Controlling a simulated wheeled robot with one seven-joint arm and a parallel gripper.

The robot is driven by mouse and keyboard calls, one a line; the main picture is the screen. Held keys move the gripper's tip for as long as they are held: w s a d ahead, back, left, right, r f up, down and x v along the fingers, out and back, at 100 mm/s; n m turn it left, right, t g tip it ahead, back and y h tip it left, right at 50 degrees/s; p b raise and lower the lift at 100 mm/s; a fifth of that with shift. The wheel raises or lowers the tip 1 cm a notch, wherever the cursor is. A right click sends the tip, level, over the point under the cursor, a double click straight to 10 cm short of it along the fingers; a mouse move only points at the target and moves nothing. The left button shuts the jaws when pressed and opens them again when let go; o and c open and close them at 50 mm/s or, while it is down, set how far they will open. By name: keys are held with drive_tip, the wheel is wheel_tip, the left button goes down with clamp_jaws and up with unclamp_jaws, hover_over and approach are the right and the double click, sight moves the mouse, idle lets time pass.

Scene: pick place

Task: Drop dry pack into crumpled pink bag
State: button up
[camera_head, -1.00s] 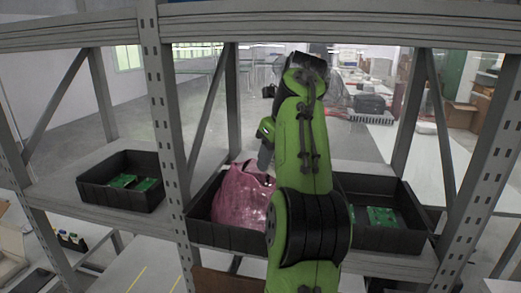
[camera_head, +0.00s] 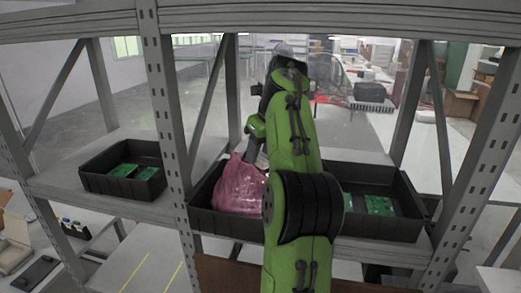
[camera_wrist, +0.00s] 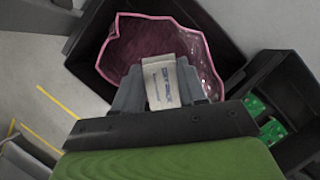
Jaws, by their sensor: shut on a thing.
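The crumpled pink bag (camera_head: 238,187) stands in a black bin (camera_head: 206,221) on the shelf. In the wrist view the pink bag (camera_wrist: 133,46) is open towards the camera, and its dark inside shows. My gripper (camera_wrist: 165,92) is shut on the dry pack (camera_wrist: 161,82), a small pale packet with dark print. The pack shows over the bag's opening in the wrist view; its exact height above the bag I cannot tell. In the head view my arm hides the pack and the fingertips.
A black bin (camera_head: 392,225) with green circuit boards (camera_head: 379,205) stands right of the bag's bin. Another black bin (camera_head: 98,182) with green boards stands at the left. Shelf uprights (camera_head: 168,120) and diagonal braces rise beside the bins.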

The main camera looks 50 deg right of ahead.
drive_tip(key=o, duration=0.7)
drive_tip(key=shift+o, duration=0.2)
